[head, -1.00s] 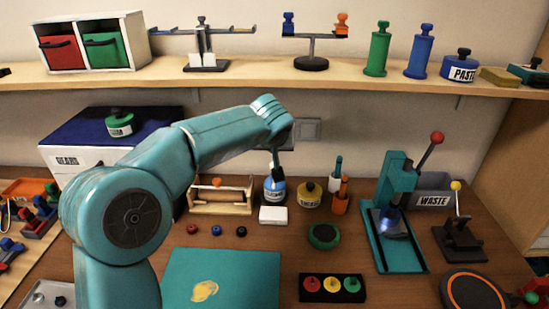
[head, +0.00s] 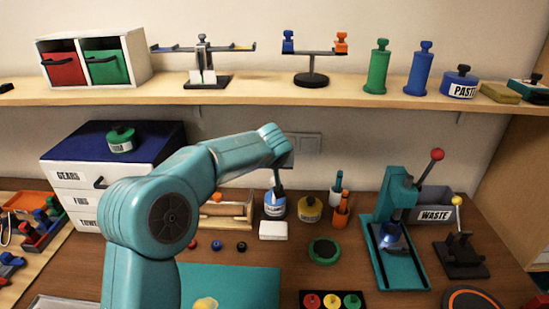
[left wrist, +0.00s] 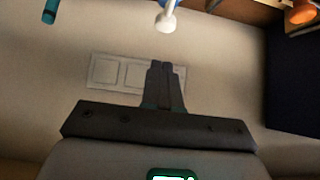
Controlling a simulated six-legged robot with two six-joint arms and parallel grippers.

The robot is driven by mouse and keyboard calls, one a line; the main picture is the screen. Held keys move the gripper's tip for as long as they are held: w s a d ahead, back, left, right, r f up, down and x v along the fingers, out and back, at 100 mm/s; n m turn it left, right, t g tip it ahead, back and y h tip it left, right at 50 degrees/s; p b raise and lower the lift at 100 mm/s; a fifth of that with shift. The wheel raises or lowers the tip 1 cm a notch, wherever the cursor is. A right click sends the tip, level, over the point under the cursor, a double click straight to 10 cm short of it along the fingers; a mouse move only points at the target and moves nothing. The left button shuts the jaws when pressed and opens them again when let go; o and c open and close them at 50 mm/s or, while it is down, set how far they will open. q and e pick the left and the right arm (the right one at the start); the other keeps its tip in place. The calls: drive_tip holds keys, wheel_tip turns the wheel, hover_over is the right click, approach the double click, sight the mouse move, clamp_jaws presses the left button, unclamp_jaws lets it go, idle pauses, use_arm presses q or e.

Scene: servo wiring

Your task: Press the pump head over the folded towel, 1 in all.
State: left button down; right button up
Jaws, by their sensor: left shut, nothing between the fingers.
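The pump bottle (head: 274,210), blue with a white label, stands on the table behind the folded towel (head: 273,230), a small white block. My left gripper (head: 277,188) points down at the top of the bottle and hides most of its pump head in the head view. In the left wrist view the white pump head (left wrist: 166,21) shows at the top, ahead of my left gripper (left wrist: 161,64). The dark fingers are shut together with nothing between them, and a gap shows between them and the pump head there. My right gripper is not in view.
A yellow jar (head: 311,209) and an orange cup (head: 341,213) stand close to the right of the bottle. A wooden roller stand (head: 228,212) is close on its left. The shelf (head: 270,95) runs above.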

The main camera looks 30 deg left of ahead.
use_arm(q)
drive_tip(key=p+x, duration=0.1)
drive_tip(key=x, duration=0.2)
drive_tip(key=shift+w+a+f, duration=0.15)
drive_tip(key=shift+w, duration=0.05)
wheel_tip(320, 180, down, 3)
drive_tip(key=shift+s+r, duration=0.1)
drive_tip(key=shift+s, duration=0.1)
drive_tip(key=shift+f, duration=0.55)
